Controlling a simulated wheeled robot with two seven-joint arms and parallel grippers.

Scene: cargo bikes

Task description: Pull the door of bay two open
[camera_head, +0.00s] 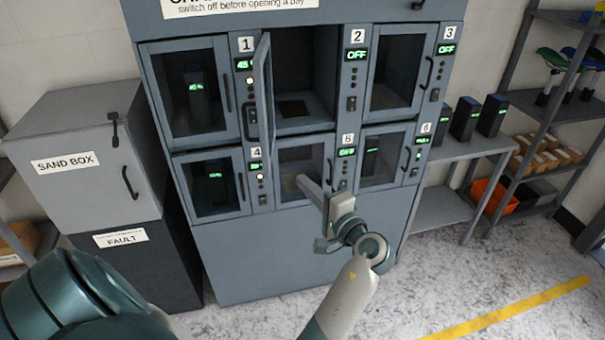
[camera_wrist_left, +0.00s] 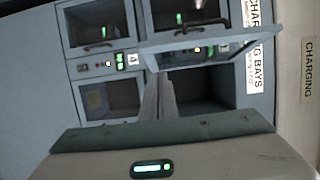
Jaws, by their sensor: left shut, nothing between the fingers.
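The door of bay two (camera_head: 265,95) stands swung outward from its left side, nearly edge-on in the head view. The opening of bay two (camera_head: 310,65) is exposed, with a dark pad on its floor. Its display (camera_head: 357,54) reads OFF. In the left wrist view a tilted door panel (camera_wrist_left: 200,45) stands beside an open compartment (camera_wrist_left: 215,88). My left gripper (camera_head: 303,183) is shut and empty, in front of bay five and below the open door. Its fingers show in the left wrist view (camera_wrist_left: 160,100). My right gripper is out of view.
Bays one (camera_head: 195,88), three (camera_head: 398,65) and four (camera_head: 211,185) have shut doors. A sand box (camera_head: 85,140) stands left. A shelf table (camera_head: 465,150) with dark packs stands right. Floor in front is clear, with a yellow line (camera_head: 510,310).

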